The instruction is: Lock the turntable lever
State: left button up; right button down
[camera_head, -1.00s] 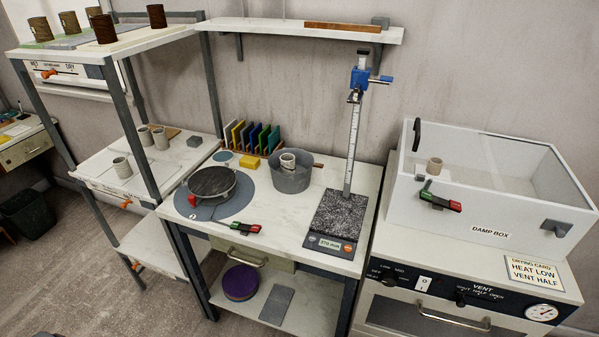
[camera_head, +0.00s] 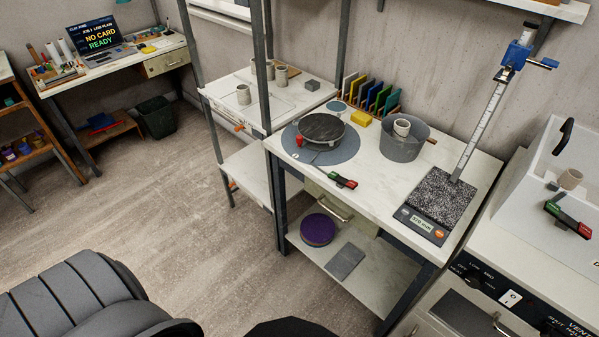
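The turntable is a dark round disc (camera_head: 321,128) on a blue-grey circular base (camera_head: 348,148) at the left of the white worktable (camera_head: 400,185). A small red knob (camera_head: 299,140) sits at the disc's front left edge. A red and green lever (camera_head: 343,181) lies at the table's front edge, just in front of the base; its exact setting is too small to tell. Neither of my grippers is in view.
Another red and green lever (camera_head: 568,219) is on the damp box at right. Open floor (camera_head: 180,220) lies to the left.

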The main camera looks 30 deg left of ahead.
aim_at(351, 185)
jog(key=u, duration=1.25)
jog(key=k, duration=1.35)
jog(key=u, duration=1.15)
jog(key=i, duration=1.7)
jog(key=z, duration=0.95)
jog(key=i, duration=0.6)
jog(key=z, duration=0.6)
